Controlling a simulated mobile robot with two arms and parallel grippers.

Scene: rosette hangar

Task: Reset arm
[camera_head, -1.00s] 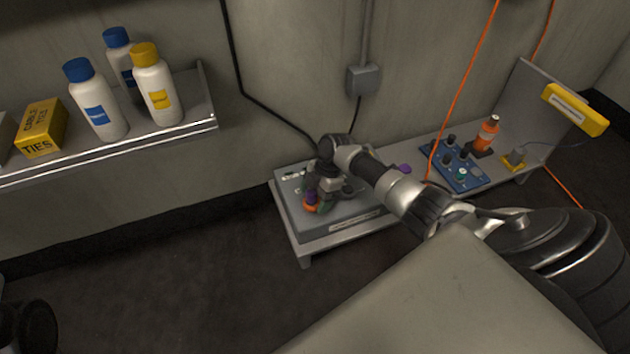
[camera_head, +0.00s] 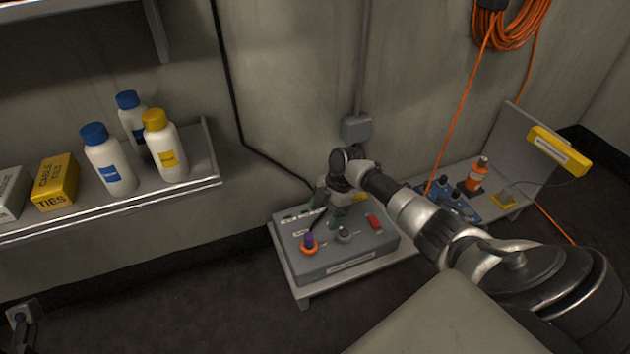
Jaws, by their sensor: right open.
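My right gripper (camera_head: 326,207) is open and empty, its dark green fingers pointing down over the back of a grey control box (camera_head: 355,264). It is apart from the purple knob (camera_head: 308,240) with an orange base at the box's front left. A grey round knob (camera_head: 344,234) and a red switch (camera_head: 375,222) also show on the box top. My right arm comes in from the lower right and hides part of the bench behind it.
A wall shelf (camera_head: 205,181) on the left holds white bottles and a yellow cable-ties box (camera_head: 54,182). A blue panel (camera_head: 463,208) and an orange bottle (camera_head: 477,174) stand on the low bench, right. An orange cable (camera_head: 461,90) hangs down the wall. Floor in front is clear.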

